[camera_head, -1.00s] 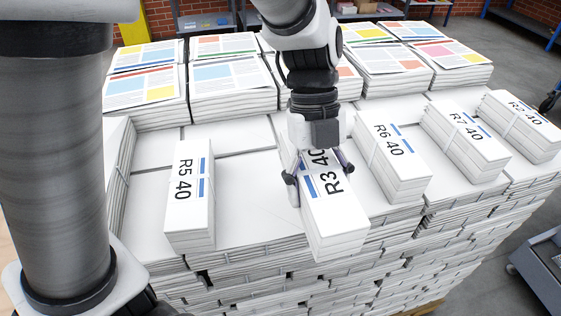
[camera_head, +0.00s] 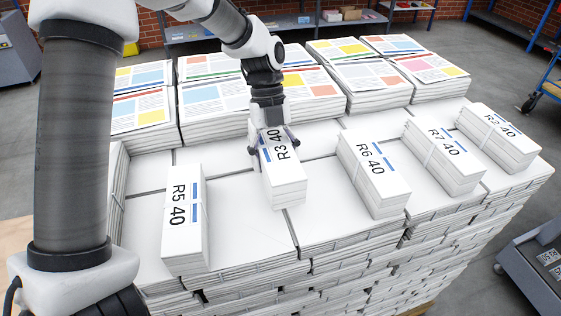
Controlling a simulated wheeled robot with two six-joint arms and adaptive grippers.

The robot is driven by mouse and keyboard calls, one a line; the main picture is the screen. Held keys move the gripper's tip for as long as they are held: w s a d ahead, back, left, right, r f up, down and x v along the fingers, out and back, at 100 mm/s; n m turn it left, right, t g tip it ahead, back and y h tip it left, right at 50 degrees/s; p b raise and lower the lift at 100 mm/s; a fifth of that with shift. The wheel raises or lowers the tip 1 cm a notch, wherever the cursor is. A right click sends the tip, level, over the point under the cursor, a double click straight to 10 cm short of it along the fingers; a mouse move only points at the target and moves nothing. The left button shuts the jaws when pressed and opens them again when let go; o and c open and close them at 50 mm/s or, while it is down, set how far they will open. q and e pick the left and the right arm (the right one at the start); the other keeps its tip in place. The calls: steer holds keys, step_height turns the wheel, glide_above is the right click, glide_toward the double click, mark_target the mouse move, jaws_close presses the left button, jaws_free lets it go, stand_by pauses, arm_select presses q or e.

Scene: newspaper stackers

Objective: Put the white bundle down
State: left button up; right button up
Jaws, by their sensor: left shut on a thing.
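The white bundle marked R3 40 (camera_head: 286,181) is a strapped stack of white paper with blue bars on its top sheet. My left gripper (camera_head: 273,143) comes down on it from above and is shut on it, one finger at each side. The bundle is at or just above the top of the white paper stack (camera_head: 240,222), between the R5 40 and R6 40 bundles and apart from both. I cannot tell whether its underside touches the stack. My right gripper is not in view.
The R5 40 bundle (camera_head: 185,222) lies to the left. The R6 40 (camera_head: 372,173), R7 40 (camera_head: 444,156) and R2 40 (camera_head: 499,137) bundles lie to the right. Coloured newspaper piles (camera_head: 219,107) stand behind. Bare white stack top lies around the held bundle.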

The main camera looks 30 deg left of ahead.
arm_select(q)
steer(key=f, duration=0.1)
steer(key=f+p, duration=0.1)
steer(key=shift+a+f, duration=0.35)
steer(key=shift+w+f, duration=0.1)
steer(key=shift+f, duration=0.35)
steer(key=shift+d, duration=0.15)
steer(key=o, duration=1.8)
